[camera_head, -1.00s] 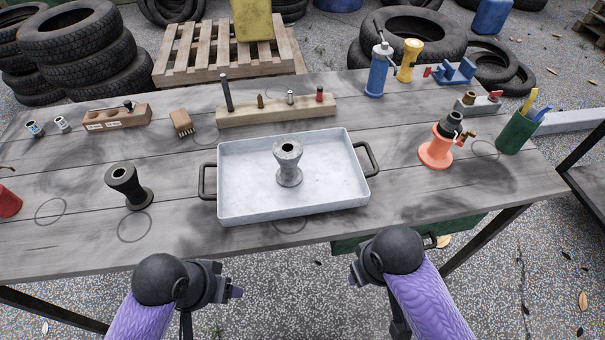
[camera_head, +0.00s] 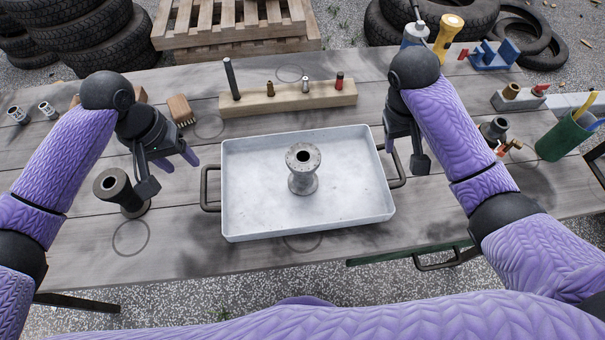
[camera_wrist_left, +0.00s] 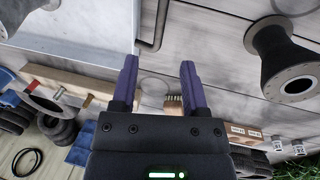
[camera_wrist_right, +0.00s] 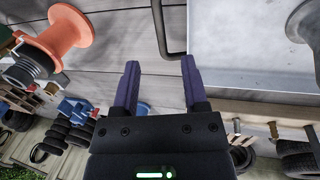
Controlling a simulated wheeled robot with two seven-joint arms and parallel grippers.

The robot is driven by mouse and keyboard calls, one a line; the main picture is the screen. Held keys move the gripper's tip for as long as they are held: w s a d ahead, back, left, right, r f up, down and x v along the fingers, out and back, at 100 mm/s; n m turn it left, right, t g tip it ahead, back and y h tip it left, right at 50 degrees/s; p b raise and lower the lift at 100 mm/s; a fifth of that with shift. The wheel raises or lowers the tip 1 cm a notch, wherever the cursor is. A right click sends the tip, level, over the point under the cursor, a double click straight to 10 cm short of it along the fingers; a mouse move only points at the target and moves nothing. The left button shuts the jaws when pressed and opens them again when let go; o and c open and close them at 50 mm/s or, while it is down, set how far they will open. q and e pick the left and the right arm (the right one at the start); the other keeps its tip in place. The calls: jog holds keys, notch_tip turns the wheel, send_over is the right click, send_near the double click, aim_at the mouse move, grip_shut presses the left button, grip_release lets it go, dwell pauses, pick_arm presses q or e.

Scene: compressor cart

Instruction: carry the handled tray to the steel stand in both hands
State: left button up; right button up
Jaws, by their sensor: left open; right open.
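The handled tray (camera_head: 240,222) is a pale grey metal tray lying flat on the wooden bench. A grey flanged spool (camera_head: 303,172) stands upright in it. My left gripper (camera_head: 172,170) is open and empty, left of the tray's left handle (camera_head: 205,190); this handle also shows beyond the fingertips in the left wrist view (camera_wrist_left: 158,25). My right gripper (camera_head: 405,158) is open and empty, close over the right handle (camera_head: 400,172). In the right wrist view that handle (camera_wrist_right: 160,30) lies just beyond the fingertips. I cannot identify the steel stand in these views.
A dark spool (camera_head: 120,190) stands close to my left gripper. A wooden block with pegs (camera_head: 290,98) lies behind the tray. A green cup (camera_head: 563,138) and an orange-based part (camera_wrist_right: 65,35) are right of my right gripper.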

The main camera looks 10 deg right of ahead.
aim_at(203, 183)
pick_arm(q)
jog(key=f, duration=0.3)
jog(key=d+f, duration=0.1)
jog(key=f, duration=0.5)
jog(key=shift+w+d+f, duration=0.1)
jog(key=shift+d+f, duration=0.3)
pick_arm(e)
jog(key=x, duration=1)
jog(key=shift+w, duration=0.1)
jog(key=shift+c, duration=0.2)
pick_arm(q)
grip_shut()
pick_arm(e)
grip_shut()
jog(key=shift+r, duration=0.1)
